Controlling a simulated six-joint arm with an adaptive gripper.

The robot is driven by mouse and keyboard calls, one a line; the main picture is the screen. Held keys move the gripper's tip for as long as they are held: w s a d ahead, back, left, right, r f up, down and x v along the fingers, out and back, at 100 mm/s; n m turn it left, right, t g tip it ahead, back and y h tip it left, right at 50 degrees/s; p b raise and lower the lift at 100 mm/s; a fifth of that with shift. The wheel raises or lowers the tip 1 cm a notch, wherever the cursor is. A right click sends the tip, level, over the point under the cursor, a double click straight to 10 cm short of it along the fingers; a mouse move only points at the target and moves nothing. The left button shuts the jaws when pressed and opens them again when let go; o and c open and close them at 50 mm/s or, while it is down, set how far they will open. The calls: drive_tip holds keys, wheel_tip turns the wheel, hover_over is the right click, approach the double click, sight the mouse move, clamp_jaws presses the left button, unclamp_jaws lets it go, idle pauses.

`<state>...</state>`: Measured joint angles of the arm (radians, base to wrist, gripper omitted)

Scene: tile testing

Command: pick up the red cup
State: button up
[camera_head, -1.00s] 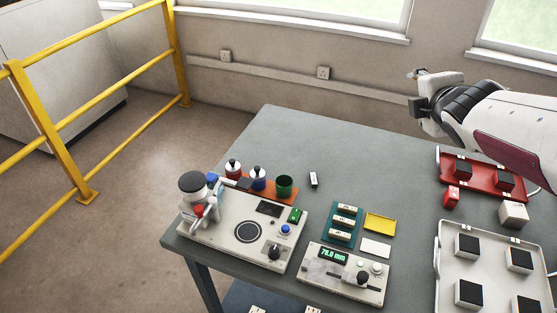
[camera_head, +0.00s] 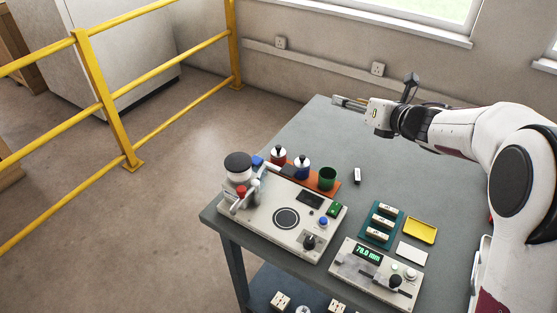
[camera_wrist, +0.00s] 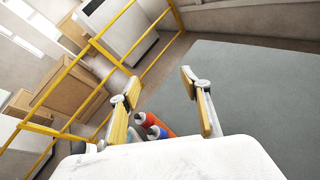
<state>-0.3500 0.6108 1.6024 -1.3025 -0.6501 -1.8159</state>
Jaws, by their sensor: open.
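On an orange-red tray (camera_head: 290,171) at the table's left edge stands a red and white container with a dark top (camera_head: 278,155), the only cup-like thing with red on it here. A similar blue one (camera_head: 302,168) and a green cup (camera_head: 327,178) stand to its right. My gripper (camera_head: 336,101) is open and empty over the table's far left end, above and beyond the containers. In the wrist view my gripper's fingers (camera_wrist: 160,82) are spread, with red and blue containers (camera_wrist: 156,131) partly visible between their bases and the rest hidden.
A test device (camera_head: 262,222) with a lever and a white dark-topped jar stands in front of the tray. A gauge box (camera_head: 345,268), a teal block rack (camera_head: 380,226) and a yellow tray (camera_head: 420,230) lie to the right. The far table is clear. A yellow railing (camera_head: 105,90) stands left.

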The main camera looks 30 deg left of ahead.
drive_tip(key=s+a+f+n+g+y, duration=0.1)
drive_tip(key=s+a+f+n+g, duration=0.25)
drive_tip(key=a+f+n, duration=0.2)
drive_tip(key=n+g, duration=0.4)
drive_tip(key=n, duration=0.1)
approach(280, 151)
drive_tip(key=a, duration=0.3)
drive_tip(key=shift+f, duration=0.15)
drive_tip(key=shift+a, duration=0.1)
drive_tip(key=shift+x, duration=1.25)
drive_tip(key=shift+f, duration=0.15)
drive_tip(key=shift+s+a+f, duration=0.1)
drive_tip(key=shift+a+f, duration=1.2)
drive_tip(key=shift+a, duration=0.2)
drive_tip(key=shift+a+f, duration=0.25)
drive_tip(key=shift+a, duration=0.35)
